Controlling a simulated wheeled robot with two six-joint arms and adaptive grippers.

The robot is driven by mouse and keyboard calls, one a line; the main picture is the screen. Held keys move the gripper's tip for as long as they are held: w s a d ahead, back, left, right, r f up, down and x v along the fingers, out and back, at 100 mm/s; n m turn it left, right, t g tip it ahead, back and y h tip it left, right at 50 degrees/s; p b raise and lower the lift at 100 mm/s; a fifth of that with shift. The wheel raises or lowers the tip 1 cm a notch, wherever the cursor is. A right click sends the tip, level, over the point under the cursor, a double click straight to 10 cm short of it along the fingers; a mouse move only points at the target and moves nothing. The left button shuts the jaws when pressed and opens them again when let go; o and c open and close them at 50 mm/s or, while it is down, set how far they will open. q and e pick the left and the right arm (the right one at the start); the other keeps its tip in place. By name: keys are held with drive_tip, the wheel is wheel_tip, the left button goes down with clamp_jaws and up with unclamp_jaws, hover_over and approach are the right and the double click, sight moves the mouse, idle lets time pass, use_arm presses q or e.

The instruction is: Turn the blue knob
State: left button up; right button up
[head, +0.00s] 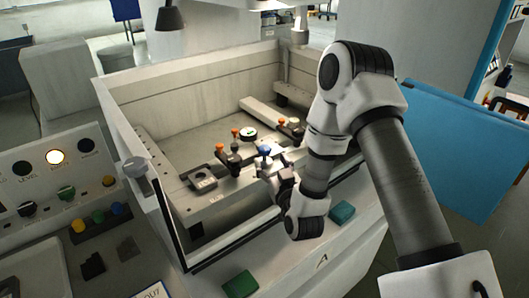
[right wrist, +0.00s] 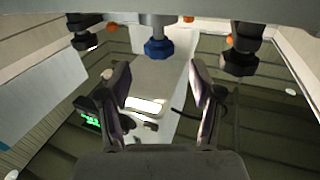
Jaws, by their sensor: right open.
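The blue knob (head: 265,149) is in the open machine tank, among small clamps with orange knobs. In the right wrist view the blue knob (right wrist: 158,48) is lobed and sits at the end of a grey shaft. My right gripper (head: 270,168) is at the knob in the head view, its fingers partly hidden by the wrist. In the right wrist view the right gripper (right wrist: 158,72) is open and empty. The knob shows beyond and between its fingertips, with no visible contact. My left gripper is not in view.
Clamps with orange knobs (head: 235,132) flank the blue knob closely. A round dial (head: 249,134) lies behind it. The tank's walls (head: 190,75) surround the work area. A control panel (head: 60,185) with coloured knobs stands at left, a blue panel (head: 465,150) at right.

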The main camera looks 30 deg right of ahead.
sight(268, 152)
drive_tip(key=p+x, duration=0.1)
drive_tip(key=x, duration=0.5)
drive_tip(key=shift+w+r+p, duration=0.1)
drive_tip(key=shift+w+p, duration=0.05)
drive_tip(key=shift+p, duration=0.2)
drive_tip(key=shift+w, duration=0.3)
drive_tip(key=shift+d, duration=0.1)
drive_tip(key=c, duration=1.2)
drive_tip(key=shift+o, duration=0.2)
drive_tip(key=shift+s+d+n+y, duration=0.1)
drive_tip(key=shift+n+y, duration=0.4)
drive_tip(key=shift+y, duration=0.4)
drive_tip(key=shift+n+t+y, duration=0.3)
drive_tip(key=shift+n+y, duration=0.3)
drive_tip(key=shift+y, duration=0.4)
drive_tip(key=o, duration=1.2)
drive_tip(key=shift+c, duration=0.2)
